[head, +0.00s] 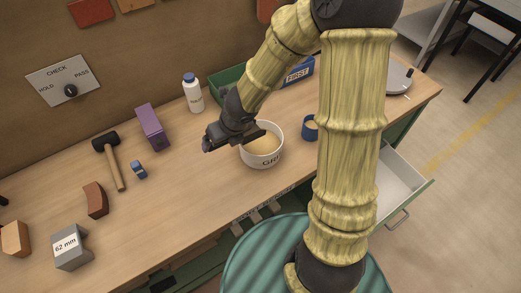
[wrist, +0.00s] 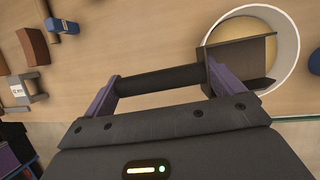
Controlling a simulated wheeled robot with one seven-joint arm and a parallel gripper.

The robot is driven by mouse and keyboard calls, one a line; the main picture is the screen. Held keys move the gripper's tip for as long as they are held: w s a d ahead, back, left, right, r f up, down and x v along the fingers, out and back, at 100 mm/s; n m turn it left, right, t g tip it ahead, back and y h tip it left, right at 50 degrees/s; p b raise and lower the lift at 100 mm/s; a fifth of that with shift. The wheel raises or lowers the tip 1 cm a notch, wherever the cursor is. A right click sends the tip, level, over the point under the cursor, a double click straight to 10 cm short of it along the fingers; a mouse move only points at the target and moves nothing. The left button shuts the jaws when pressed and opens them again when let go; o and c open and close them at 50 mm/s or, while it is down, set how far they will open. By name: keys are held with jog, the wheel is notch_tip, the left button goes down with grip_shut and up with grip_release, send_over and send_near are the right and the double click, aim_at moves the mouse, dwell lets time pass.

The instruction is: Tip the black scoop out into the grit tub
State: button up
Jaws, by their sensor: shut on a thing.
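The white grit tub (head: 264,161) stands on the bench in the head view, with pale tan grit (head: 262,146) inside. My gripper (head: 236,138) is beside and above the tub's left rim. In the wrist view my gripper (wrist: 163,82) is shut on the handle of the black scoop (wrist: 243,64). The scoop's dark pan overlaps the tub (wrist: 290,42) and the tan grit (wrist: 236,28) there. The pan looks tilted, with no grit seen in it, but part of its inside is hidden. In the head view my gripper and arm hide most of the scoop.
A blue cup (head: 310,128) stands right of the tub, and a white bottle (head: 193,93) behind it. A green bin (head: 228,82) is behind my arm. An open drawer (head: 400,185) juts out at the right. Bench left of the tub is clear up to a small blue item (head: 139,170).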

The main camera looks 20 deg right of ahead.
jog(key=shift+a+f, duration=0.1)
jog(key=shift+f, duration=0.1)
notch_tip(320, 180, up, 5)
jog(key=p, duration=0.5)
jog(key=shift+r, duration=0.1)
jog(key=shift+f, duration=0.2)
dwell(0.7)
